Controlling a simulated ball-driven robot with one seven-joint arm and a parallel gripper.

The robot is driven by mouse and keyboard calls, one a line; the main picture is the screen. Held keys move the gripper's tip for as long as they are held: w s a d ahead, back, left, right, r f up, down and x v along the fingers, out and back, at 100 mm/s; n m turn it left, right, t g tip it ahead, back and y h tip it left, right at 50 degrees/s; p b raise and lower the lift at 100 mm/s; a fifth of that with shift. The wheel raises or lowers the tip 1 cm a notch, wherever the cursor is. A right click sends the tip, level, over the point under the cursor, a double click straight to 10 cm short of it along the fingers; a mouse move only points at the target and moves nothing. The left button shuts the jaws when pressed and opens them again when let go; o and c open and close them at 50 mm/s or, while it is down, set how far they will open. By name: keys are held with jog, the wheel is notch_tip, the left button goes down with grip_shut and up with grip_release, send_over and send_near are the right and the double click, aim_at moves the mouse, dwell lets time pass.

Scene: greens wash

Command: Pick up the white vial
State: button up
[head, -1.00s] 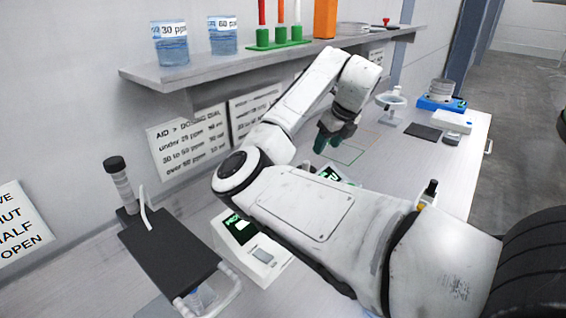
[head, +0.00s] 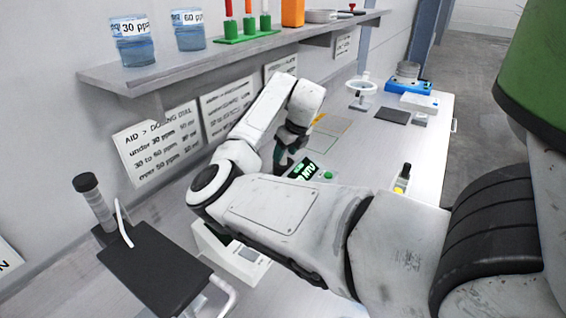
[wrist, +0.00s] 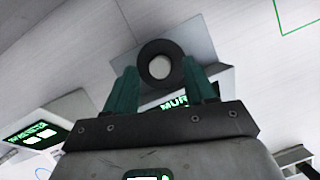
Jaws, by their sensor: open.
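My gripper (head: 283,160) hangs low over the bench behind a device with a green display. Its two teal fingers are apart in the wrist view (wrist: 160,85), with nothing clamped between them. A round dark ring with a pale white centre (wrist: 160,63) lies between and just beyond the fingertips, on a grey plate (wrist: 195,38). It may be the white vial seen from above, but I cannot tell for sure. In the head view no white vial is distinguishable; my arm and gripper cover that area. A black-capped container with a yellow part (head: 402,178) stands right of the gripper.
The display device (head: 303,170) is close to the fingers; another display device (head: 240,258) is partly behind my arm. A shelf (head: 240,62) with jars and tubes overhangs the wall side. A dark tray (head: 155,268) is at front left.

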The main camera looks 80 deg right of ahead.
jog(key=shift+x, duration=0.85)
grip_shut()
